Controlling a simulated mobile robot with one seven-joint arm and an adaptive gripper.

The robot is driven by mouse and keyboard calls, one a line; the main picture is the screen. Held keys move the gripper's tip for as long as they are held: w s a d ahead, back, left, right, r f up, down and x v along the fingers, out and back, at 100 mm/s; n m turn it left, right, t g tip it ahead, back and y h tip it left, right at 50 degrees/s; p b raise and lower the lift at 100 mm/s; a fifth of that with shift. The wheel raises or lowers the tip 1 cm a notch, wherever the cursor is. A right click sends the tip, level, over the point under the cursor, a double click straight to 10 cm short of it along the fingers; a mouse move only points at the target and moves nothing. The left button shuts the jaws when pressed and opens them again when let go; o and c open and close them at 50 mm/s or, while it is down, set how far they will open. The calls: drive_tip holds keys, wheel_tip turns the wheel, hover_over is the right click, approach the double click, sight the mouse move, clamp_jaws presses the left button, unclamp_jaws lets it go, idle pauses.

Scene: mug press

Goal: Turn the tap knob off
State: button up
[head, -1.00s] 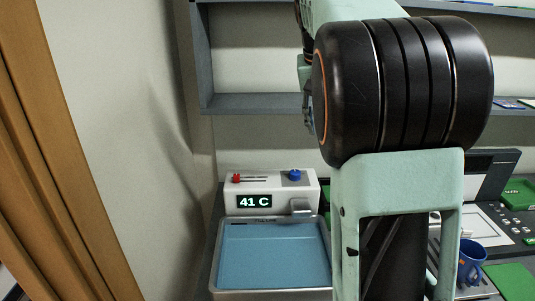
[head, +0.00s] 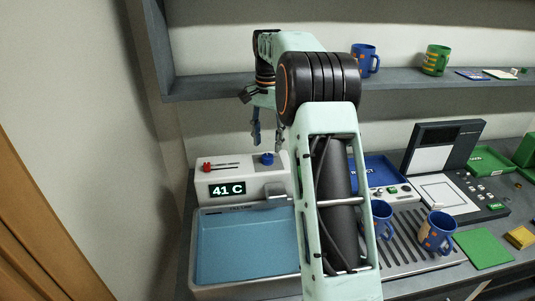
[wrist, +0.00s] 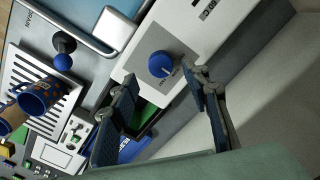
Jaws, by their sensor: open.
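The blue tap knob (head: 267,159) sits on top of the white tap unit (head: 240,178), at its right end. It also shows in the wrist view (wrist: 161,64), on a grey panel with small print beside it. My gripper (head: 266,135) is open, pointing down just above the knob. In the wrist view the two fingers (wrist: 165,88) are spread, and the knob lies beyond the tips, between them and apart from both. The unit's display (head: 227,189) reads 41 C. Whether water runs from the grey spout (head: 275,190) I cannot tell.
A red knob (head: 207,166) is at the unit's left end. The blue basin (head: 245,245) lies in front. A shelf (head: 210,86) runs behind my arm. Blue mugs (head: 437,233) stand on the slatted drain tray (head: 410,262) to the right.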

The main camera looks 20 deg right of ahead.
sight(267, 156)
drive_tip(key=shift+f, duration=2.4)
drive_tip(key=c, duration=1.2)
drive_tip(key=shift+o, duration=0.2)
drive_tip(key=shift+r+n+p, duration=0.1)
drive_tip(key=shift+n+p, duration=0.2)
drive_tip(key=shift+n, duration=0.1)
drive_tip(key=n+p, duration=0.1)
drive_tip(key=n, duration=0.2)
drive_tip(key=shift+n+p, duration=0.3)
drive_tip(key=shift+p, duration=0.1)
drive_tip(key=n+p, duration=0.1)
drive_tip(key=n, duration=0.4)
drive_tip(key=shift+n, duration=0.4)
